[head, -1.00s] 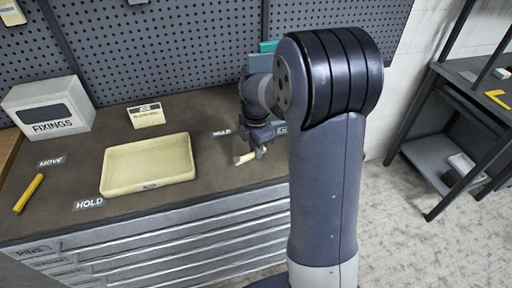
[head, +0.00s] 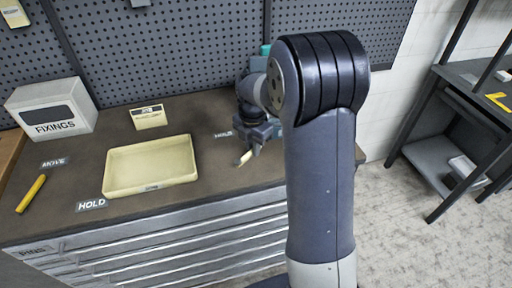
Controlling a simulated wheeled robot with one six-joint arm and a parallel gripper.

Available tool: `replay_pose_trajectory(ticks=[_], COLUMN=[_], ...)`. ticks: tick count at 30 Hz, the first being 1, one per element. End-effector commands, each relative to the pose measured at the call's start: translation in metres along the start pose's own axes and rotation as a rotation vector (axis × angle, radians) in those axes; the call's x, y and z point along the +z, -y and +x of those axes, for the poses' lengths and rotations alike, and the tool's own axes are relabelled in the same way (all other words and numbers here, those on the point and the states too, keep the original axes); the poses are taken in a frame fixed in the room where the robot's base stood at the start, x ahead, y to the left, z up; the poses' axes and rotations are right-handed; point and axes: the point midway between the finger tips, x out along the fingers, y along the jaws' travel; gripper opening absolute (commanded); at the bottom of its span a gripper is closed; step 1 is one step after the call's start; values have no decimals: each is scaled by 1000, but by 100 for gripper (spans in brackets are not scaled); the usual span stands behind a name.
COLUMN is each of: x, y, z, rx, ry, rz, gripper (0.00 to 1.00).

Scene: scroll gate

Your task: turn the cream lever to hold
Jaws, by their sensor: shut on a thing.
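The cream lever (head: 244,159) is near the front right of the bench top. Its free end points toward the lower left. My gripper (head: 254,148) is over the lever's other end and shut on it. The fingers and my wrist hide that end and its pivot. A white HOLD label (head: 223,134) lies on the bench to the left of and behind the gripper. Any other label for this lever is hidden behind my arm.
A yellow lever (head: 31,194) sits at the bench's left, with a MOVE label (head: 54,163) and another HOLD label (head: 91,205). A pegboard rises behind.

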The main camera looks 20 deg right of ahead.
Motion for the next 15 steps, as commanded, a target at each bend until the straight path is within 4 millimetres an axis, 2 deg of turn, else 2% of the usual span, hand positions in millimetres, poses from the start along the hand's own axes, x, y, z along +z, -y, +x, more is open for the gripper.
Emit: replay_pose_trajectory(ticks=[5,14,15], x=[0,0,0], y=[-6,-6,-6], z=[-1,-1,-1], rx=[2,2,2], ry=[1,2,2], rz=[-75,-80,-80], gripper=[0,0,18])
